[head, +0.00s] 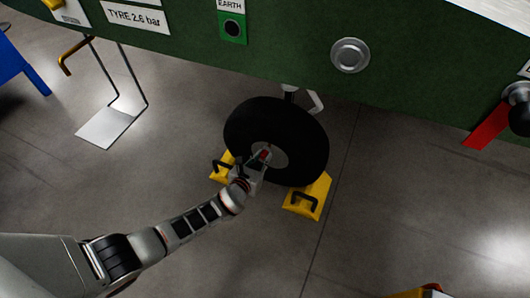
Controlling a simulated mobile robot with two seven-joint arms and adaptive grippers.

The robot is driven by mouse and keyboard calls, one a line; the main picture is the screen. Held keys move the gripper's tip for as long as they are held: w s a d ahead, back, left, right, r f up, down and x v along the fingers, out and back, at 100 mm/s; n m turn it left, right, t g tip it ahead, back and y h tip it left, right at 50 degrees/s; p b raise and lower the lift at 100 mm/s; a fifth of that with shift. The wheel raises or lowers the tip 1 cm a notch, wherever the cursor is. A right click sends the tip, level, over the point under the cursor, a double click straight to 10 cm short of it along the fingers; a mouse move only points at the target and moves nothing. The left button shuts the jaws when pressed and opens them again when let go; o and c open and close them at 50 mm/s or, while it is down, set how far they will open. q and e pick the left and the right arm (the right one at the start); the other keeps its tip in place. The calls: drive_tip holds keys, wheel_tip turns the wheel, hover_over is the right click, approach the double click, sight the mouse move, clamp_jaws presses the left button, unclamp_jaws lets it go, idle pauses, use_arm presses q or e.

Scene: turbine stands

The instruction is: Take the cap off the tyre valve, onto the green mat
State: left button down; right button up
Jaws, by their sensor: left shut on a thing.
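The black tyre (299,125) stands on the grey floor under the green body, with a pale grey hub in its middle. My left gripper (262,159) reaches in from the lower left to the front of the hub and is shut on a small red piece, the valve cap (265,154). The cap is at the hub face; I cannot tell whether it still touches the valve. The valve stem is hidden or too small to make out. No green mat shows in this view. My right gripper is out of view.
Yellow chocks with black handles sit at the wheel's left (217,174) and right (318,190). The green body (290,45) hangs over the wheel. A metal step (110,124) hangs at the left, and a red flag (487,127) at the right. The floor in front is mostly clear.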

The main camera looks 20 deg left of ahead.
use_arm(q)
drive_tip(key=shift+s, duration=0.35)
drive_tip(key=shift+s+a+r+p, duration=0.1)
drive_tip(key=shift+s+p, duration=0.2)
drive_tip(key=shift+s, duration=0.45)
drive_tip(key=shift+s, duration=0.1)
